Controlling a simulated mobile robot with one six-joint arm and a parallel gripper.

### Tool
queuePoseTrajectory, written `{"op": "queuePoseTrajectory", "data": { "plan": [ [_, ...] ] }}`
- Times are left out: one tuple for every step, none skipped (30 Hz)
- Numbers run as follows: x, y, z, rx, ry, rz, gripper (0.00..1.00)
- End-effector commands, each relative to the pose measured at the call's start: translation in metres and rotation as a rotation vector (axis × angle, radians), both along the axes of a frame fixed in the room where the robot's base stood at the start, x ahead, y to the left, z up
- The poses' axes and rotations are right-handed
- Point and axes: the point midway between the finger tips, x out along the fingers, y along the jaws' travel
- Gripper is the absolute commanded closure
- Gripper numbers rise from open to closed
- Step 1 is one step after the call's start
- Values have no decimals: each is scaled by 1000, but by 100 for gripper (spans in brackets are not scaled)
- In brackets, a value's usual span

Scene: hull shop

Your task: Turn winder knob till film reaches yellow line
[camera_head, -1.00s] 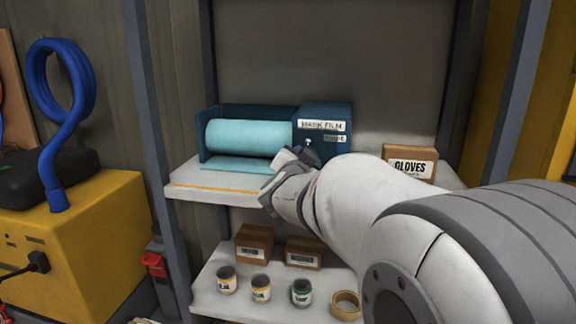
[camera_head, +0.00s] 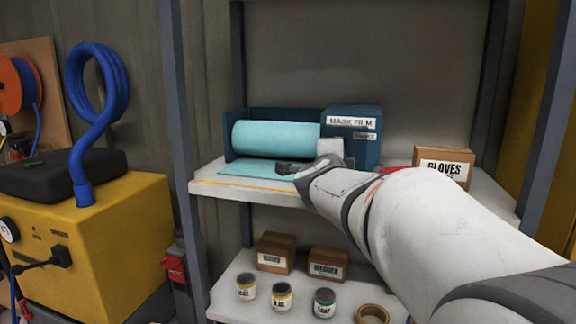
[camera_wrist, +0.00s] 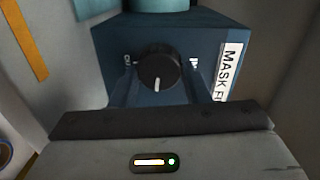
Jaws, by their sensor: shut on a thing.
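The dark round winder knob (camera_wrist: 157,66) is on the blue film box (camera_wrist: 200,45), its white mark pointing down in the wrist view. My gripper (camera_wrist: 158,80) has a finger on each side of the knob and is shut on it. In the head view my gripper (camera_head: 315,160) is in front of the box (camera_head: 352,120) and hides the knob. The pale blue film roll (camera_head: 270,135) lies left of the box, with a film sheet (camera_head: 255,168) lying out over the shelf. The yellow line (camera_head: 245,186) is nearer the shelf's front edge; bare shelf shows between it and the film.
A GLOVES carton (camera_head: 443,166) stands on the shelf (camera_head: 205,178), right of the box and beside my arm. The lower shelf (camera_head: 232,272) holds cartons, several jars and a tape roll (camera_head: 372,314). A grey upright post (camera_head: 183,150) stands left.

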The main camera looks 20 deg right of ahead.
Motion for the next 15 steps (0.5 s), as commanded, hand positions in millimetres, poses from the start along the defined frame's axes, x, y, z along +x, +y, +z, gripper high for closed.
{"op": "queuePoseTrajectory", "data": {
  "plan": [
    [0,1,-2,36,-28,3,81],
    [1,1,-2,58,-44,3,81],
    [1,1,-2,89,-64,3,81],
    [1,1,-2,113,-80,3,81],
    [0,0,-3,137,-96,3,81],
    [0,0,-3,168,-117,3,81],
    [0,0,-3,191,-134,3,81],
    [0,0,-3,216,-150,3,81],
    [0,0,-3,248,-171,4,81],
    [0,0,-3,271,-186,4,81],
    [0,0,-3,294,-203,4,81],
    [0,0,-3,326,-223,4,81],
    [0,0,-3,349,-240,3,81],
    [0,0,-3,374,-256,4,81],
    [0,0,-4,404,-277,5,81]
  ]
}}
